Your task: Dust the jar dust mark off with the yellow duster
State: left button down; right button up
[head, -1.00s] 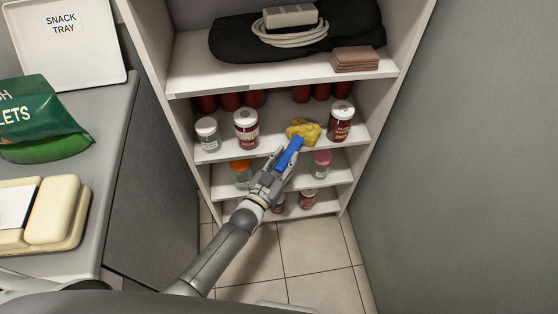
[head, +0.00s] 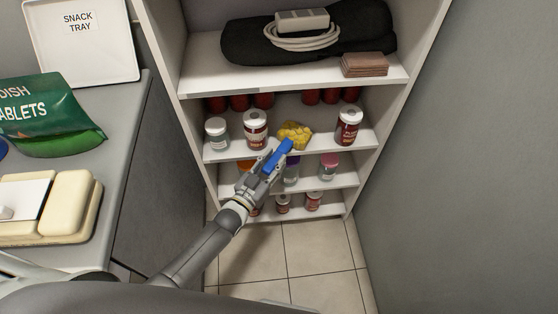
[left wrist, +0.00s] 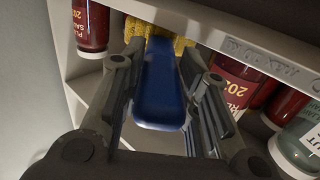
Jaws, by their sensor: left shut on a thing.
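The duster has a yellow fluffy head (head: 295,134) and a blue handle (head: 279,154). My left gripper (head: 272,165) is shut on the handle. The yellow head is at the middle shelf (head: 232,155), between a red jar with a white lid (head: 256,130) and another red jar (head: 348,127). In the left wrist view the blue handle (left wrist: 160,90) lies between the fingers (left wrist: 160,95), with the yellow head (left wrist: 158,44) beyond it. I cannot make out the jar dust mark; the duster may hide it. My right gripper is not in view.
A clear jar (head: 217,134) stands at the shelf's left end, and several red containers (head: 238,102) stand behind. Lower shelves hold more jars (head: 328,167). The top shelf holds a black cloth (head: 250,42) and a brown stack (head: 364,65). A counter (head: 128,150) is at left.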

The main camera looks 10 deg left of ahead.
pick_arm(q)
jog(key=shift+w+d+f, duration=0.15)
jog(key=shift+w+d, duration=0.05)
jog(key=shift+d, duration=0.25)
jog(key=shift+w+d, duration=0.8)
jog(key=shift+d, duration=1.35)
jog(key=shift+s+a, duration=0.25)
jog(key=shift+a, duration=0.5)
jog(key=shift+s+a, duration=0.2)
jog(key=shift+a, duration=0.5)
jog(key=shift+s+a, duration=0.25)
jog(key=shift+a, duration=0.5)
jog(key=shift+s, duration=0.1)
jog(key=d, duration=0.1)
jog(key=w+d, duration=0.1)
jog(key=d, duration=0.2)
jog(key=shift+w+d+r+b, duration=0.2)
jog(key=shift+w+d+b, duration=0.05)
jog(key=shift+w+b, duration=0.1)
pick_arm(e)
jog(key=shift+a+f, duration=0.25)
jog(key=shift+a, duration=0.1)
pick_arm(q)
jog(key=shift+r, duration=0.15)
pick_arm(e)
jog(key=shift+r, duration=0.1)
